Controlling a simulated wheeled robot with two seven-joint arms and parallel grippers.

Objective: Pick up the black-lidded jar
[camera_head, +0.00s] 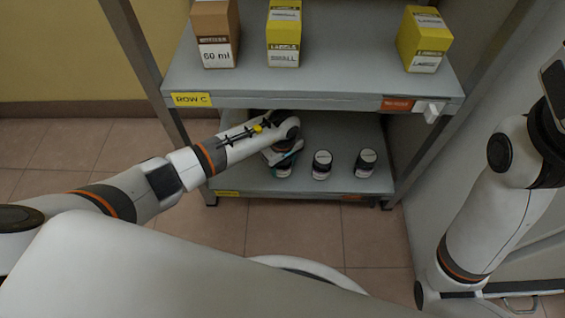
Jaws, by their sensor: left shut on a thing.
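Three dark-lidded jars stand in a row on the lower shelf (340,188). The left jar (284,171) is partly hidden under my left gripper (287,158), which is shut on it. The middle jar (321,165) and the right jar (365,163) stand free, upright, with pale labels. My left arm reaches in from the left, under the upper shelf. I cannot tell whether the held jar is touching the shelf. My right arm is at the right edge, and its gripper is not in view.
The upper shelf (300,88) overhangs the jars and carries a brown box (215,35) and two yellow boxes, one in the middle (284,33) and one at right (424,40). Metal posts bound the rack. Tiled floor (290,228) lies clear in front.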

